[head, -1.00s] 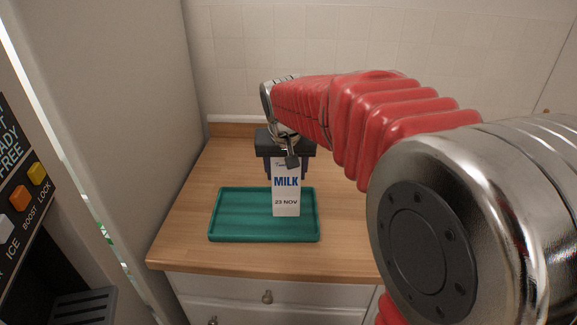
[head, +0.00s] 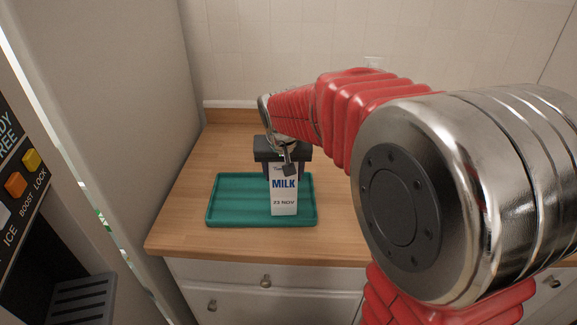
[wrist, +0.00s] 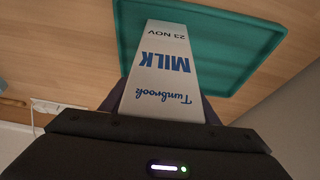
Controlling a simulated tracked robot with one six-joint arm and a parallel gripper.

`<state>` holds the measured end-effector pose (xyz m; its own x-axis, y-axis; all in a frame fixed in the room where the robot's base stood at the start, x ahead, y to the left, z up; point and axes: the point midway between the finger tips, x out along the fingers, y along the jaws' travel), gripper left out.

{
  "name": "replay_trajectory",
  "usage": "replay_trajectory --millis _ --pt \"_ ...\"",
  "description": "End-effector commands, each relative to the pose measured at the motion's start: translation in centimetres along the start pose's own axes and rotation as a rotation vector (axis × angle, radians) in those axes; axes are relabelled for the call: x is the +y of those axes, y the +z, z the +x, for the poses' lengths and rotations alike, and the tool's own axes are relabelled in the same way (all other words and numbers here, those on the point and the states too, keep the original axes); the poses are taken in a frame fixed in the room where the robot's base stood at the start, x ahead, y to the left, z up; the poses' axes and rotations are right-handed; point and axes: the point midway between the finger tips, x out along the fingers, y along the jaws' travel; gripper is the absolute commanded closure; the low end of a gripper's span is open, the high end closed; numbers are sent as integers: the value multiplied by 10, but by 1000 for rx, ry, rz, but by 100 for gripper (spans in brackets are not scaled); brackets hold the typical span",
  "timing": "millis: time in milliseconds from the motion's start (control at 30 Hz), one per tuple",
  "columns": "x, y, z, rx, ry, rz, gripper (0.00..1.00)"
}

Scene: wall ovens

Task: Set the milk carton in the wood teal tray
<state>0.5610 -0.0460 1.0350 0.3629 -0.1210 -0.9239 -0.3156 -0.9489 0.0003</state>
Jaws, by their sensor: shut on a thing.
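The milk carton (head: 284,192) is white with blue lettering and stands upright at the right half of the teal tray (head: 235,204) in the head view. My gripper (head: 283,165) is shut on the carton's upper part from above and behind. In the wrist view the carton (wrist: 165,70) reaches away from my gripper (wrist: 160,115) over the tray (wrist: 240,40). The tray lies flat on the wooden counter. I cannot tell whether the carton's base touches the tray floor or hangs just above it.
The wooden counter (head: 180,228) is clear around the tray. A tall grey panel (head: 130,130) stands at the left, with an appliance's buttons (head: 24,172) in front of it. A tiled wall (head: 300,60) closes the back. White drawers (head: 225,285) are below the counter's front edge.

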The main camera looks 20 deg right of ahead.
Motion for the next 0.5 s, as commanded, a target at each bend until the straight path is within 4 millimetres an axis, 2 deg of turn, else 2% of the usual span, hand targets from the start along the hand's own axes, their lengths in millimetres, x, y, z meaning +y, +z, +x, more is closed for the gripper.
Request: replay_trajectory --millis 333,367,500 --pt "-1 -1 0 5 -1 -1 100" --pt "0 1 2 0 0 -1 45" --pt "0 1 2 1 0 -1 35"
